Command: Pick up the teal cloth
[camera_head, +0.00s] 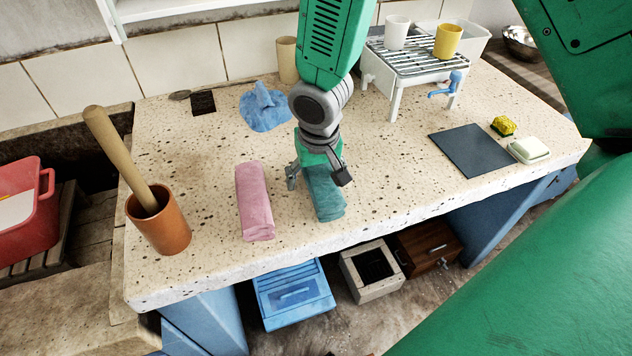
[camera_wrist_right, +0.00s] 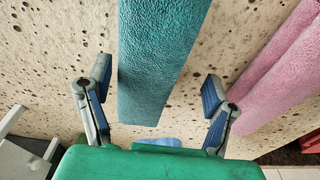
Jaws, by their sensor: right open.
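The teal cloth (camera_head: 325,196) is a folded or rolled strip lying on the speckled stone counter near its front edge. In the wrist view the teal cloth (camera_wrist_right: 158,50) runs lengthwise between my fingers. My right gripper (camera_head: 317,178) is open and over the cloth, one finger to each side, and hides its far part. In the wrist view both fingers of my right gripper (camera_wrist_right: 156,90) are apart with a gap to the cloth on each side. I cannot tell how far the fingertips are above the counter. My left gripper is not in view.
A pink cloth (camera_head: 254,202) lies close left of the teal one. A crumpled blue cloth (camera_head: 264,108) is behind. A terracotta pot (camera_head: 160,222) with a wooden pestle stands left. A rack (camera_head: 405,62) with cups, a dark mat (camera_head: 470,150) and a soap dish (camera_head: 529,150) are right.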

